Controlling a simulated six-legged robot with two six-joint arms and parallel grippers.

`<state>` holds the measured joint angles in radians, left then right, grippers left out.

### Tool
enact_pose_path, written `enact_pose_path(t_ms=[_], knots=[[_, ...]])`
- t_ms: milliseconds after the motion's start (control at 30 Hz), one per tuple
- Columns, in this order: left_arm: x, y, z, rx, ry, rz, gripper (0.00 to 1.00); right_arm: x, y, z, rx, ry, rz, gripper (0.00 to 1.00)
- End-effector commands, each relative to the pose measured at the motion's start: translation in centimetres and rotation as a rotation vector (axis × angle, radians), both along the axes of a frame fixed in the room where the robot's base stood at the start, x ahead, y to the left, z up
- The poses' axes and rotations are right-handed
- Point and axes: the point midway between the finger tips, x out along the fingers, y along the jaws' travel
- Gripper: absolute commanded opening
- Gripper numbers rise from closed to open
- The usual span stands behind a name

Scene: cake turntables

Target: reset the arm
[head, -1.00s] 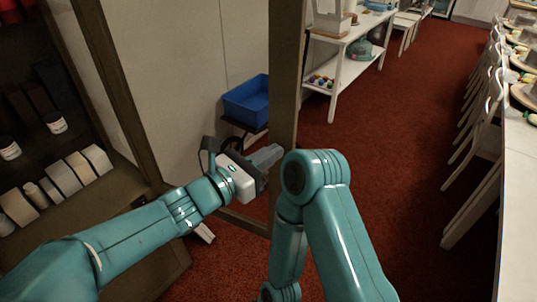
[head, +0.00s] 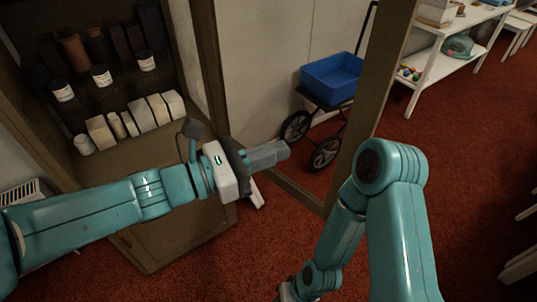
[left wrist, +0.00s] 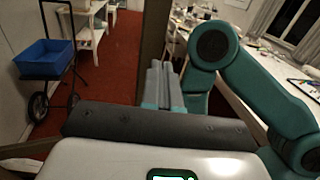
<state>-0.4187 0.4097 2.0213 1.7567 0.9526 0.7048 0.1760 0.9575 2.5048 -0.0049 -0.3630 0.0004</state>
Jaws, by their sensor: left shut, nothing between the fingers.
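My left gripper (head: 268,154) reaches in from the left in the head view, in front of the dark cabinet's right side. Its fingers are together with nothing between them, and they also show in the left wrist view (left wrist: 164,88). My right arm (head: 395,190) is bent at the right of the head view. The right gripper cannot be made out there; only a small part of that arm's lower end shows near the bottom edge.
A dark cabinet (head: 150,215) with jars and boxes stands at the left. A cart with a blue bin (head: 333,78) stands behind a brown post (head: 367,110). A white shelf (head: 433,62) is farther back. Red carpet (head: 465,150) lies open at the right.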

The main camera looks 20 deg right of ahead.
Motion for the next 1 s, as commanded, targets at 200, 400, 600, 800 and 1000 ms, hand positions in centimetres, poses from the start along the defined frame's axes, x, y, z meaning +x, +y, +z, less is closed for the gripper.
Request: enact_pose_path(t_ms=[200,400,600,800,1000], knots=[[-0.1,0.7,0.0,0.000,0.000,0.000,0.00,0.0,0.0,-0.1,0.000,0.000,0.000,0.43],[2.2,2.6,-2.4,0.013,0.054,0.055,0.00,0.0,0.0,-0.1,0.000,0.000,0.000,0.43],[2.9,6.4,-13.8,0.158,0.244,0.074,0.00,0.0,0.0,0.0,0.000,0.000,0.000,0.43],[-2.1,10.4,-25.6,0.445,0.303,-0.038,0.00,0.0,0.0,0.0,0.000,0.000,0.000,0.43],[-9.7,15.7,-35.4,0.742,0.206,-0.265,0.00,0.0,0.0,0.1,0.000,0.000,0.000,0.43]])
